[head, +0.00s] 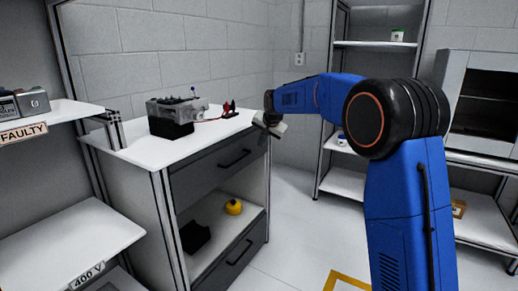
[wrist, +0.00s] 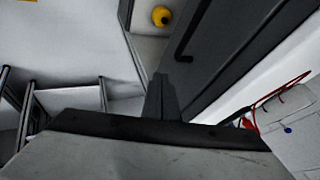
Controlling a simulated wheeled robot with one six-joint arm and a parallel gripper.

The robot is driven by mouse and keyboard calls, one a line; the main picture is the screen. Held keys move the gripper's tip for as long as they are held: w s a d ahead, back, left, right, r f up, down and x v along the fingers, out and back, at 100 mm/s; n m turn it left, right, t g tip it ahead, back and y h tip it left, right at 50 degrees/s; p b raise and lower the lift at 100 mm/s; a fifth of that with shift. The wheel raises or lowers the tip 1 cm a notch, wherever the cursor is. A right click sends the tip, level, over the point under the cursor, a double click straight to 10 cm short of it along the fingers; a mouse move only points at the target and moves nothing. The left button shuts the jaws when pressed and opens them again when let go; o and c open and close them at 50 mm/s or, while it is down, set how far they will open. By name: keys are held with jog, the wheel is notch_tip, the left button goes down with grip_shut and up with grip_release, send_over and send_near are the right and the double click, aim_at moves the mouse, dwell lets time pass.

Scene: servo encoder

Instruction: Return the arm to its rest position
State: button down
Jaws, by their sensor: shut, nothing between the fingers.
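My blue arm (head: 405,190) rises at the right of the head view and reaches left past its black elbow. My gripper (head: 268,124) is at its far end, by the right edge of the white-topped workbench (head: 130,148). In the wrist view the fingers of my gripper (wrist: 162,95) are shut and hold nothing. The grey servo unit (head: 175,112) sits on the bench top, left of my gripper and apart from it.
Red leads (head: 228,108) lie between the servo and my gripper. A yellow round object (head: 233,207) and a black block (head: 195,236) are on the bench's open shelf. A "FAULTY" shelf (head: 60,113) stands left, and a rack (head: 345,180) stands behind my arm.

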jog(key=s+d+r+n, duration=0.15)
jog(key=s+d, duration=0.25)
jog(key=s, duration=0.7)
jog(key=s+d+r+n+g+h, duration=0.15)
jog(key=s+d, duration=0.35)
jog(key=s, duration=0.6)
jog(key=s+d+r, duration=0.2)
jog(key=s+d, duration=0.2)
jog(key=s, duration=0.7)
jog(key=s+d+f+n, duration=0.1)
jog(key=s+f, duration=0.3)
jog(key=s, duration=0.6)
jog(key=s+d+f+n, duration=0.1)
jog(key=s+d+f, duration=0.2)
jog(key=s, duration=0.6)
jog(key=s+d+f+n, duration=0.1)
jog(key=s+d+f, duration=0.1)
jog(key=s+f, duration=0.4)
jog(key=s+g, duration=0.1)
jog(key=s, duration=0.3)
jog(key=shift+s+f, duration=0.3)
jog(key=shift+s, duration=0.05)
jog(key=shift+h, duration=0.25)
